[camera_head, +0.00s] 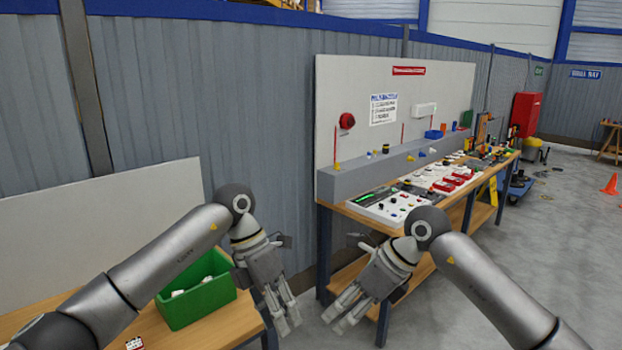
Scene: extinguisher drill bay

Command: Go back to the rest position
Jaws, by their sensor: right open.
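My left gripper (285,315) comes in from the left and hangs pointing down, beside the right end of the near wooden table. Its fingers look close together, and I cannot tell whether they are parted. My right gripper (343,315) hangs pointing down and to the left, in front of the workbench's near leg. Its fingers are apart and nothing shows between them. The two grippers are near each other and do not touch.
A green bin (205,297) with white items stands on the near wooden table (225,325). A workbench (350,212) with a panel and several small parts stands ahead. An orange cone (611,185) and red cabinet (525,114) are further right. Grey floor (540,260) is clear at right.

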